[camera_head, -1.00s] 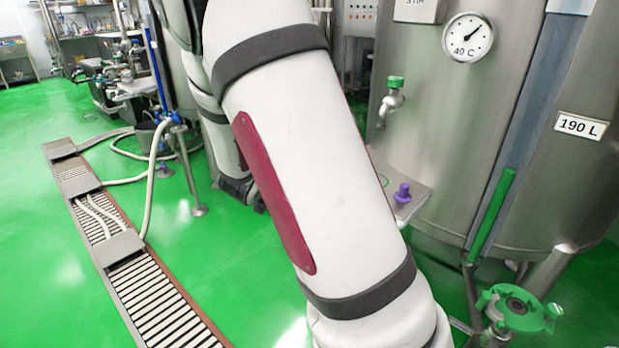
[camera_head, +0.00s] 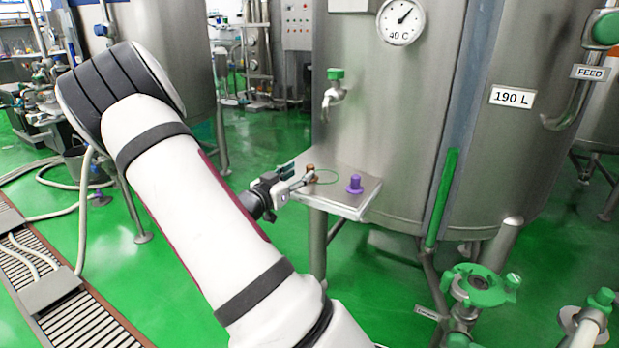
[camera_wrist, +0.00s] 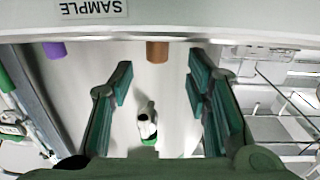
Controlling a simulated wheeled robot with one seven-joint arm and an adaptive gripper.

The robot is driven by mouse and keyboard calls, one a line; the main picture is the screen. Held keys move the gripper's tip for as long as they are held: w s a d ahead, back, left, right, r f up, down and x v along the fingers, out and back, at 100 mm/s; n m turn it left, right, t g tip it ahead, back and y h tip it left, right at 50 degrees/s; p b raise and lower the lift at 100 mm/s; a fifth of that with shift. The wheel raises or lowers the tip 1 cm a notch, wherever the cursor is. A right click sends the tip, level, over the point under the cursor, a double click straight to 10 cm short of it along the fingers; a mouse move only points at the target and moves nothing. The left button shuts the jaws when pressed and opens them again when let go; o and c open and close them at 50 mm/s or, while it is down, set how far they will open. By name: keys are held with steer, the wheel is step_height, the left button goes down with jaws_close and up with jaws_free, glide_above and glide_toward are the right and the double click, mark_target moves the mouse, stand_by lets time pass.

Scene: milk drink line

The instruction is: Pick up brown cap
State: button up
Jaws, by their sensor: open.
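The brown cap (camera_head: 311,171) stands on a small metal shelf (camera_head: 350,208) on the front of the tank. My gripper (camera_head: 297,181) is beside the cap on its left, low over the shelf, partly hidden by its small size in the head view. In the wrist view, which is upside down, the brown cap (camera_wrist: 157,51) shows ahead, lined up between the two teal fingers of my gripper (camera_wrist: 158,76). The fingers are apart with nothing held. Whether they reach around the cap is unclear.
A purple cap (camera_head: 355,184) stands on the shelf to the right of the brown one, also in the wrist view (camera_wrist: 55,50). A tap (camera_head: 333,96) juts from the tank (camera_head: 400,120) above the shelf.

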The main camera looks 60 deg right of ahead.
mark_target(307, 168)
steer(key=shift+s+d+r+b, duration=0.1)
steer(key=shift+d+b, duration=0.35)
steer(key=shift+d, duration=1)
steer(key=shift+d+r+b, duration=0.1)
steer(key=shift+d+b, duration=0.3)
steer(key=shift+d, duration=1.05)
jaws_close()
